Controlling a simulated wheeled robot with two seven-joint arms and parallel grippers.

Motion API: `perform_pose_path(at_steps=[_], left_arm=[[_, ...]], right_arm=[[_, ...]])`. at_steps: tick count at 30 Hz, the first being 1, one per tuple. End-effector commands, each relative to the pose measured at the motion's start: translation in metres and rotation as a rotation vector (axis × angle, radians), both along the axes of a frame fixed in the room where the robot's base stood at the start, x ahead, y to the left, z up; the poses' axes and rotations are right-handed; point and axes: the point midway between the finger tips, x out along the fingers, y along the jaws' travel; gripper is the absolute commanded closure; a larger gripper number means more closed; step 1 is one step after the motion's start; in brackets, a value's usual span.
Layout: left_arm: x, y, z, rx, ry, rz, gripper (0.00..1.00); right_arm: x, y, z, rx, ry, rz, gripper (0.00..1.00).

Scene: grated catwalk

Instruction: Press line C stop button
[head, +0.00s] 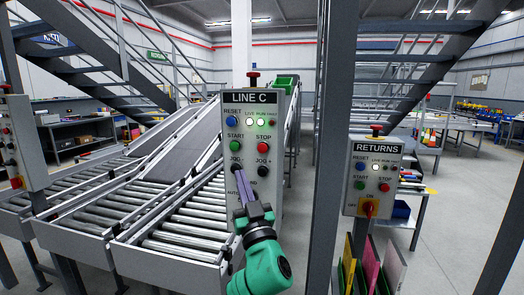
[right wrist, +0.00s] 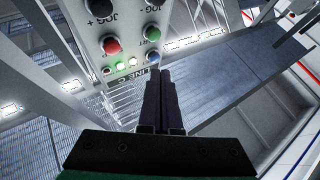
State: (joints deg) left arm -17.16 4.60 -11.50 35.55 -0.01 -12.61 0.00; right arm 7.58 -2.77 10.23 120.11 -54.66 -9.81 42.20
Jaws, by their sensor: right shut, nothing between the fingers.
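The grey LINE C panel (head: 270,100) stands in the middle of the head view. Its red STOP button (head: 263,147) sits on the right, under the STOP label, level with the green START button (head: 235,145). In the right wrist view the panel appears upside down, with the red STOP button (right wrist: 111,45) left of the green one (right wrist: 151,32). My right gripper (head: 238,170) is shut and empty, its tips below and left of STOP in the head view, overlapping the JOG- area. The fingers (right wrist: 160,75) are apart from STOP in the wrist view. My left gripper is out of view.
A red mushroom button (head: 253,76) tops the LINE C panel. A RETURNS panel (head: 374,175) with similar buttons stands right, beyond a dark post (head: 321,130). Roller conveyors (head: 185,225) lie behind and left. Another control box (head: 18,145) is at far left.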

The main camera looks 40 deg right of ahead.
Motion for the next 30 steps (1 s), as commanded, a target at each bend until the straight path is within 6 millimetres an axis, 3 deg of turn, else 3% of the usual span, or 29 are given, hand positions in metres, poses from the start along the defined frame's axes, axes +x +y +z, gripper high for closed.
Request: perform_pose_path(at_steps=[1, 4, 14, 20, 30], left_arm=[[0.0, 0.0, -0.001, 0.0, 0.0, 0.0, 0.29], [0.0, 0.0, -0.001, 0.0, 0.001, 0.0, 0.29], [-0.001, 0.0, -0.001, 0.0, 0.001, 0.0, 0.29], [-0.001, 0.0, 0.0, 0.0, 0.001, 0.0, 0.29], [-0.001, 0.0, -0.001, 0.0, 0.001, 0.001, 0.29]], right_arm=[[-0.012, -0.002, 0.016, -0.005, -0.041, -0.014, 1.0], [-0.026, -0.004, 0.034, -0.012, -0.089, -0.029, 1.0], [-0.029, -0.004, 0.037, -0.013, -0.097, -0.032, 1.0], [-0.021, -0.014, 0.037, -0.015, -0.096, -0.032, 1.0], [0.007, -0.056, 0.037, -0.015, -0.096, -0.035, 1.0]])
